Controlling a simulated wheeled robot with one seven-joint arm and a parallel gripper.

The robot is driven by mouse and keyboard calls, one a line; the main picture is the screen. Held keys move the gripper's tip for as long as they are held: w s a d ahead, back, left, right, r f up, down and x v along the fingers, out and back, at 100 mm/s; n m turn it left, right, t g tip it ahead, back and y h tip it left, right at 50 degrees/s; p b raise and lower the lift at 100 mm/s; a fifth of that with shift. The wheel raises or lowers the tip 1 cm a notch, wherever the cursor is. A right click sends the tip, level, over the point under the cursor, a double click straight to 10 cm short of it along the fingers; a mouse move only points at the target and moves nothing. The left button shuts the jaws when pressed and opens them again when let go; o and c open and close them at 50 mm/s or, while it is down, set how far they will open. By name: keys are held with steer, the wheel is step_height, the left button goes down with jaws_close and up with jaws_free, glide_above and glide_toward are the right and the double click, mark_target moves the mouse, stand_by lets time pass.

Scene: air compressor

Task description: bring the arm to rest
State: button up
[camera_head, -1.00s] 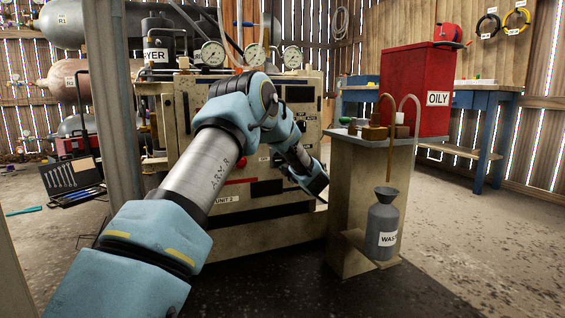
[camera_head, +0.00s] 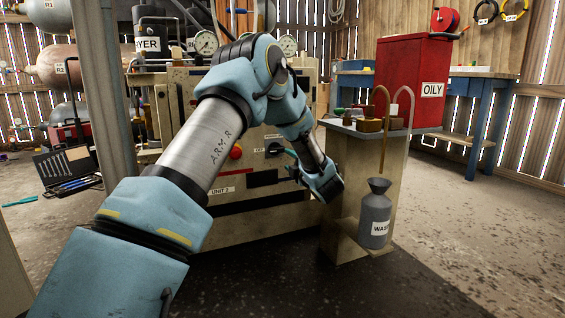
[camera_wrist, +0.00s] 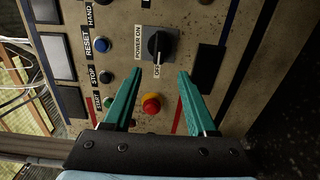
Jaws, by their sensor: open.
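My gripper (camera_wrist: 158,100) shows in the wrist view with its two teal fingers apart and nothing between them. It faces the compressor's control panel (camera_wrist: 215,18). A black rotary switch (camera_wrist: 159,44) marked POWER ON and OFF lies beyond the fingertips, and a red button (camera_wrist: 151,104) on a yellow base shows between the fingers. In the head view my arm reaches up and over in front of the compressor cabinet (camera_head: 235,200). Its wrist end hangs to the right of the panel, with a teal finger (camera_head: 291,153) pointing left at the panel. The gap to the panel is hard to judge.
A stand (camera_head: 345,215) with small items on top is close to the right of my wrist. A grey waste bottle (camera_head: 375,215) is at its front. A red OILY cabinet (camera_head: 410,85) is behind. A post (camera_head: 105,90) rises at the left. The floor at the right is open.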

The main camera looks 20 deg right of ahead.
steer(key=s+a+r+m+g+h+p, duration=0.2)
steer(key=a+m+g+h+p, duration=0.1)
steer(key=a+m, duration=0.3)
steer(key=s+a+r+m+g+h+p, duration=0.2)
steer(key=s+a+m+g, duration=0.15)
steer(key=a+m, duration=0.35)
steer(key=s+a+m+g+y+p, duration=0.15)
steer(key=s+a+m+g, duration=0.3)
steer(key=s+a, duration=0.65)
steer(key=s+a+m+g+y+p, duration=0.1)
steer(key=s+a+m+g+p, duration=0.3)
steer(key=s+a, duration=0.75)
steer(key=s+d+r+p, duration=0.1)
steer(key=s+r+p, duration=0.1)
steer(key=r+p, duration=1.6)
steer(key=s+d+r+g+p, duration=0.1)
steer(key=r+p, duration=1.7)
steer(key=r, duration=0.1)
steer(key=shift+s+d+n+p, duration=0.15)
steer(key=shift+s+n+p, duration=0.2)
steer(key=shift+p, duration=0.05)
steer(key=shift+c, duration=0.6)
